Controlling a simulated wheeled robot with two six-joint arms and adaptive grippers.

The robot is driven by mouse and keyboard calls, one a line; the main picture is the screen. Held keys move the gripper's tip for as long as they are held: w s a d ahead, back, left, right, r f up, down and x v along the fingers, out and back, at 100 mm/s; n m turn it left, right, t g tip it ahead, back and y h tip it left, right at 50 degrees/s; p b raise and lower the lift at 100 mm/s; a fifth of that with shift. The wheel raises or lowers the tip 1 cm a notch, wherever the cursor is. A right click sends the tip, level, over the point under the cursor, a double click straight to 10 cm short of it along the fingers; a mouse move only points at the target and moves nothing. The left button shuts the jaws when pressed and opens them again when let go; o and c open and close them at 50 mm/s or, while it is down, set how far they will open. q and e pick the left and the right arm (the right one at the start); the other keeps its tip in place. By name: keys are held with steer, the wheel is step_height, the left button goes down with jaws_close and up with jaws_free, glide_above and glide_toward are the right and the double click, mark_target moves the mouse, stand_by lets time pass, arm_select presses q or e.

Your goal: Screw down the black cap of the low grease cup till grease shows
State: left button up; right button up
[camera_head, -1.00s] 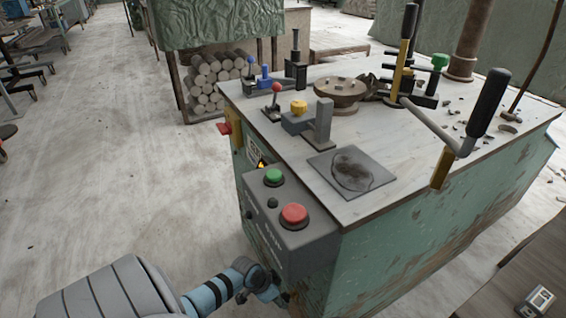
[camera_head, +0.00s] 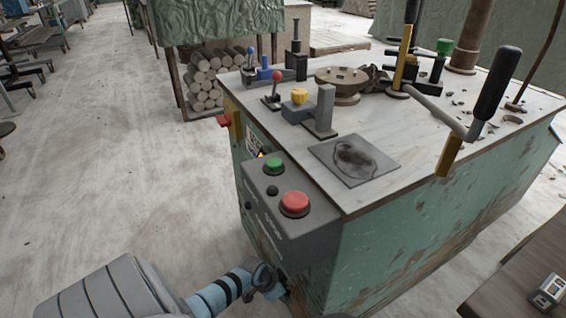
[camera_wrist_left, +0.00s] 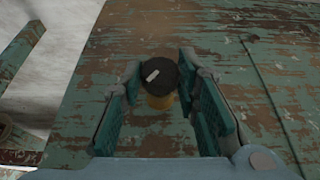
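The low grease cup shows in the left wrist view, with its round black cap (camera_wrist_left: 159,74) bearing a pale mark and a yellowish body (camera_wrist_left: 160,102) partly visible below it. My left gripper (camera_wrist_left: 160,66) is open, its two teal-padded fingers on either side of the cap. A gap shows between the cap and the left finger; the right finger is closer to it, and contact is unclear. No grease is visible around the cap. In the head view my left gripper (camera_head: 276,289) is low beside the green machine (camera_head: 385,255), and the cup cannot be made out. My right gripper is out of view.
A control box (camera_head: 290,225) with a green button (camera_head: 273,164) and a red button (camera_head: 294,203) juts out above my left gripper. A black-handled lever (camera_head: 495,85) rises from the machine top. Open floor (camera_head: 110,170) lies to the left.

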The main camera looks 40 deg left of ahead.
arm_select(q)
steer(key=shift+c, duration=0.4)
steer(key=y+p, duration=0.1)
steer(key=t+y+p, duration=0.1)
steer(key=y+p, duration=0.1)
steer(key=shift+s+d+m+p, duration=0.1)
steer(key=shift+d+m+p, duration=0.2)
steer(key=shift+d, duration=0.05)
steer(key=shift+y, duration=0.3)
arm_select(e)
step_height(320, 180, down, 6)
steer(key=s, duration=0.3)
arm_select(q)
steer(key=shift+d+f+t+y, duration=0.1)
steer(key=shift+f+t+y, duration=0.05)
steer(key=shift+t+y, duration=0.15)
steer(key=shift+f+m+y+b, duration=0.15)
steer(key=shift+m+y+b, duration=0.15)
steer(key=shift+y+b, duration=0.35)
steer(key=shift+d+t+y+b, duration=0.1)
steer(key=shift+t+y+b, duration=0.2)
steer(key=shift+b, duration=0.2)
steer(key=shift+s, duration=0.1)
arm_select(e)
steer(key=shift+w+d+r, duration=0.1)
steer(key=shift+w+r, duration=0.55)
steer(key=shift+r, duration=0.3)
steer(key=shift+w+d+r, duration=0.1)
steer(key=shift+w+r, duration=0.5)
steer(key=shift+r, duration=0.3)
